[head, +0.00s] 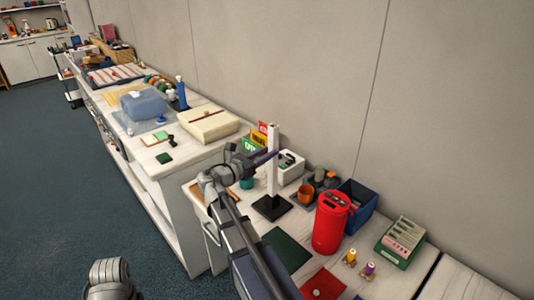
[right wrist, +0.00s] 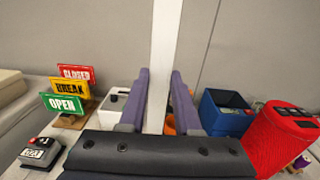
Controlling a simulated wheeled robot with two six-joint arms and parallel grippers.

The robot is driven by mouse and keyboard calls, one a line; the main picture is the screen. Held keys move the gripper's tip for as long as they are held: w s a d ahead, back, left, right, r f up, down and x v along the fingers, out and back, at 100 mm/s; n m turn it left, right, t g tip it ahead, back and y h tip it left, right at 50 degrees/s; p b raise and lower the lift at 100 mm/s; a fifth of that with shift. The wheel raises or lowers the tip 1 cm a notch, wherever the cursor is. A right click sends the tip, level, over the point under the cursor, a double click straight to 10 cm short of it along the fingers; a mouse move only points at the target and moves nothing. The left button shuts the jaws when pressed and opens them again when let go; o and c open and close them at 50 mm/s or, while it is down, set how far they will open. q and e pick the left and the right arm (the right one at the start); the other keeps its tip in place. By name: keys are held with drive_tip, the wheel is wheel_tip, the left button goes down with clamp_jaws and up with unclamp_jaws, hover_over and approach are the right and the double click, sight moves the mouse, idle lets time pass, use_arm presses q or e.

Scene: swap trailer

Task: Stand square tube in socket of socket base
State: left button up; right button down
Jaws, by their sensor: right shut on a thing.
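The square tube (head: 272,178) is long, white and upright in the head view, and its bottom end meets the black socket base (head: 265,209) on the counter. I cannot tell how deep the end sits in the socket. My right gripper (head: 270,157) is shut on the tube partway up, with its purple fingers on either side. The right wrist view shows the tube (right wrist: 165,50) running up between the fingers (right wrist: 160,78); its lower end is hidden there.
A red canister (head: 331,222), a blue bin (head: 358,203) and an orange cup (head: 305,193) stand right of the base. A white box (head: 290,166) and coloured signs (head: 258,135) are behind. A dark green mat (head: 287,248) lies in front.

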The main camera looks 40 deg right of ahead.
sight(270, 164)
drive_tip(key=shift+f+b, duration=0.35)
drive_tip(key=shift+f, duration=0.2)
drive_tip(key=shift+f+b, duration=0.2)
drive_tip(key=shift+b, duration=0.2)
idle(0.3)
drive_tip(key=shift+f+b, duration=0.6)
drive_tip(key=shift+f, duration=0.25)
idle(0.3)
drive_tip(key=shift+f+b, duration=0.7)
drive_tip(key=shift+b, duration=0.25)
drive_tip(key=shift+f+b, duration=0.3)
drive_tip(key=c, duration=0.5)
unclamp_jaws()
